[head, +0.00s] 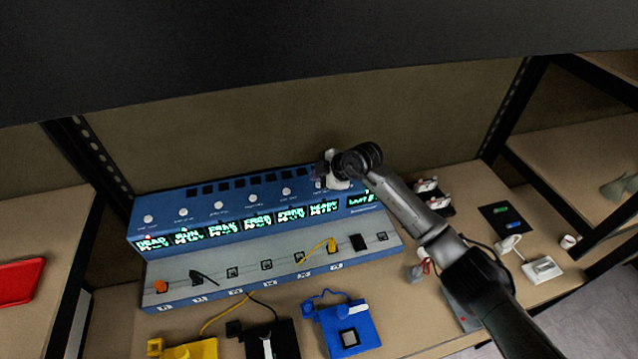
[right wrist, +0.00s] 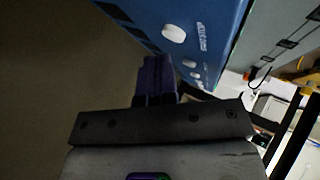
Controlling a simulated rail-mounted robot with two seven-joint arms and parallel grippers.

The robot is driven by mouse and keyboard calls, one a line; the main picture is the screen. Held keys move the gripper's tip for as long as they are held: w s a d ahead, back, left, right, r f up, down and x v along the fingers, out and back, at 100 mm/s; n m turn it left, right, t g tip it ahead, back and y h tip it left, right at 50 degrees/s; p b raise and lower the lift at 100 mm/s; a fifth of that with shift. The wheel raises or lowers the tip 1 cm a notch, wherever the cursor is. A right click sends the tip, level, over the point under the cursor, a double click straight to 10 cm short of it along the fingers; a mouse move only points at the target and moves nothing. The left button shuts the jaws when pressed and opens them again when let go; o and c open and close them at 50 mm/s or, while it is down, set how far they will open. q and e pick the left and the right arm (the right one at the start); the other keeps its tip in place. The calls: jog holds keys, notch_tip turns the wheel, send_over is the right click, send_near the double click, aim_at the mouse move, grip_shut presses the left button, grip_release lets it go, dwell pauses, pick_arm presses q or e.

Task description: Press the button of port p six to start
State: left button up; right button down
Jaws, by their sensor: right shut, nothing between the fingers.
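The blue freeze dryer console (head: 262,180) stands on the bench, with a row of round white buttons (head: 218,205) above lit green displays. The sixth display (head: 323,208) from the left appears to read READY. My right gripper (head: 322,170) is shut and empty at the upper right of the panel, close to the sixth button, which it partly covers. In the right wrist view its purple fingers (right wrist: 157,72) point at the blue panel (right wrist: 205,20), beside a white button (right wrist: 173,34). I cannot tell whether they touch. My left gripper is out of view.
Plugs and cables sit along the console's grey lower ledge (head: 215,262). Yellow, black and blue (head: 349,328) devices stand in front. A dark tray (head: 505,219) and white items (head: 543,268) lie to the right. A red tray (head: 18,282) is at far left.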

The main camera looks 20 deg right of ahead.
dwell(0.5)
jog(key=shift+f, duration=0.2)
jog(key=shift+f+p, duration=0.1)
jog(key=shift+p, duration=0.2)
jog(key=shift+f, duration=0.15)
jog(key=shift+f, duration=0.1)
dwell(0.4)
jog(key=shift+r+p, duration=0.25)
jog(key=shift+p, duration=0.15)
jog(key=shift+r+p, duration=0.3)
jog(key=shift+p, duration=0.25)
